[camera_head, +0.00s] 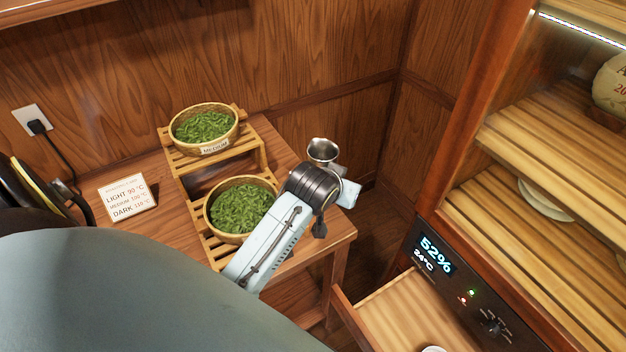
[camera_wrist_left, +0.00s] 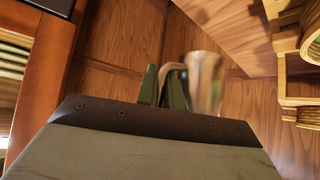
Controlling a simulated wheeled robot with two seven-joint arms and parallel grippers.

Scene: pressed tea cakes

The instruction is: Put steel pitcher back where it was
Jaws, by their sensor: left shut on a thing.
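The steel pitcher (camera_head: 322,150) is a small shiny metal cup seen near the right end of the wooden table. It also shows in the left wrist view (camera_wrist_left: 206,84), where its handle lies at the fingers. My left gripper (camera_head: 334,172) is shut on the pitcher's handle and holds it; its green fingers (camera_wrist_left: 163,86) show in the left wrist view. The pitcher looks raised by the table's right edge, with its open top facing up. My wrist hides part of its lower body in the head view. My right gripper is not in view.
Two baskets of green leaves, a rear one (camera_head: 204,130) and a front one (camera_head: 240,208), sit on a stepped slatted rack (camera_head: 178,162). A cabinet (camera_head: 470,150) with an open drawer (camera_head: 400,312) stands right.

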